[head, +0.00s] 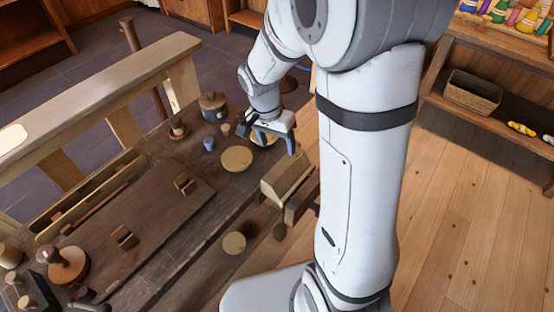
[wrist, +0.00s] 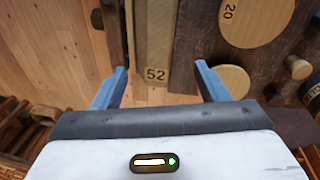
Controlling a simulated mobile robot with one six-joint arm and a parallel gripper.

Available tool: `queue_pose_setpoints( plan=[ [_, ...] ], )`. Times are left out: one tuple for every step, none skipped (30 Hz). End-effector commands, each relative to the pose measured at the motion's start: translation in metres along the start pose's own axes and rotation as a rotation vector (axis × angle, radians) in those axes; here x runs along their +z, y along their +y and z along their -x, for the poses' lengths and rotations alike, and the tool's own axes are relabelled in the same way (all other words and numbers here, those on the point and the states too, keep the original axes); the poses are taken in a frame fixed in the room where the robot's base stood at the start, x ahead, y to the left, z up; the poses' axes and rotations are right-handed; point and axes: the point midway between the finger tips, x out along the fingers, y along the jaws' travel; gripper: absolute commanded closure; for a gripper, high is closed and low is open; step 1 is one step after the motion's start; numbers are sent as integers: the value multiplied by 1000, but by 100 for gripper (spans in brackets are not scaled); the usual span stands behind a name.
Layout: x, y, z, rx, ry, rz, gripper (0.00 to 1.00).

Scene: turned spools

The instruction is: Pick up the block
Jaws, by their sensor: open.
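The block I take as the task's is a long pale wooden block (head: 283,178) at the workbench's right edge, resting on a darker wooden part. In the wrist view the block (wrist: 154,38) is marked "52" and runs up the picture. My gripper (head: 268,138) is open, with blue fingers pointing down, just behind the block in the head view. In the wrist view my gripper (wrist: 161,72) has one finger on each side of the block's near end, apart from it and empty. Its height above the block is hard to tell.
A round disc (head: 237,158) lies left of the block; it is marked "20" in the wrist view (wrist: 256,14). Another disc (wrist: 232,82) lies close to the right finger. Small turned pieces and a blue cup (head: 208,144) stand nearby. Open floor (head: 470,210) lies to the right.

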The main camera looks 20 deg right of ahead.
Motion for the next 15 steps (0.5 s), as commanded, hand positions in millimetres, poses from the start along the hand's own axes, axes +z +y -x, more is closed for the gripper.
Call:
queue_pose_setpoints(
  plan=[
    [0,-2,-5,5,-1,-10,33],
    [0,-3,-8,7,-2,-15,33],
    [-1,-3,-12,8,-2,-20,33],
    [-1,-3,-15,9,-2,-22,33],
    [-1,-3,-19,9,-2,-22,33],
    [-1,-3,-24,9,-2,-22,33],
    [-1,-2,-27,9,-2,-21,33],
    [0,-2,-30,10,-3,-21,33],
    [-1,-2,-34,9,-2,-21,33],
    [0,-1,-38,9,-2,-20,33],
    [0,0,-41,10,-3,-20,33],
    [0,0,-47,9,-3,-21,33],
    [0,1,-52,10,-4,-21,33],
    [0,2,-57,10,-4,-21,33],
    [0,3,-63,11,-5,-21,33]
  ],
)
